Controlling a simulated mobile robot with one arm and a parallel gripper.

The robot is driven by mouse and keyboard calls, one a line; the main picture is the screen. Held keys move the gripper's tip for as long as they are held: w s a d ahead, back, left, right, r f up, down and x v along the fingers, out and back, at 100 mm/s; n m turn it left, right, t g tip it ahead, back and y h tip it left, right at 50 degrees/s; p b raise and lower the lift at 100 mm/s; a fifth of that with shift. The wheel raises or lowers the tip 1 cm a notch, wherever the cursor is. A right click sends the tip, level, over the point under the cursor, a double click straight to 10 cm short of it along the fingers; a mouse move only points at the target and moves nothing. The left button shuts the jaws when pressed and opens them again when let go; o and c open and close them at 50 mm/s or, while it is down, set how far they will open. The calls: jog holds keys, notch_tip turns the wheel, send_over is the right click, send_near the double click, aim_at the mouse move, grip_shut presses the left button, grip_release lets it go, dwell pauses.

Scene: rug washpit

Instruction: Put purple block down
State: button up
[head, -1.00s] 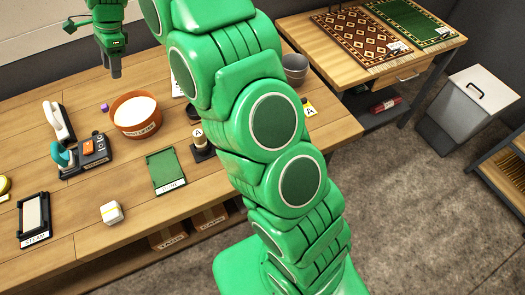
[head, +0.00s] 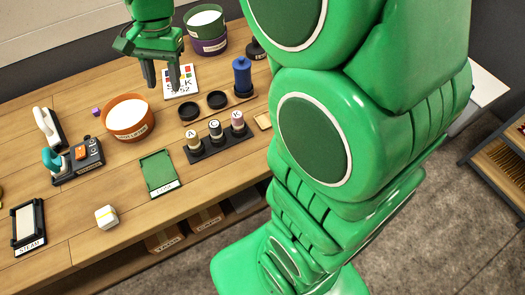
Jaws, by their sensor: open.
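The small purple block (head: 96,112) rests on the wooden table (head: 60,95), just left of the orange-brown bowl (head: 127,118). My gripper (head: 163,83) is at the upper middle of the head view, to the right of the block and above the table. Its two fingers point down and stand apart with nothing between them. They overlap the left edge of a white card with coloured squares (head: 182,82). The gripper does not touch the block.
A green mat (head: 159,172) lies in front of the bowl. A rack with several labelled spools (head: 215,138), two dark round dishes (head: 217,99) and a blue bottle (head: 242,75) stand right.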

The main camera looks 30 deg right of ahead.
jog(key=s+d+f+n+h, duration=0.1)
jog(key=s+d+n, duration=0.2)
jog(key=s, duration=1)
jog(key=s+d+f+n+h, duration=0.1)
jog(key=s+d+n, duration=0.3)
jog(key=s, duration=0.9)
jog(key=d, duration=0.3)
jog(key=shift+f+g, duration=0.4)
jog(key=shift+d, duration=0.1)
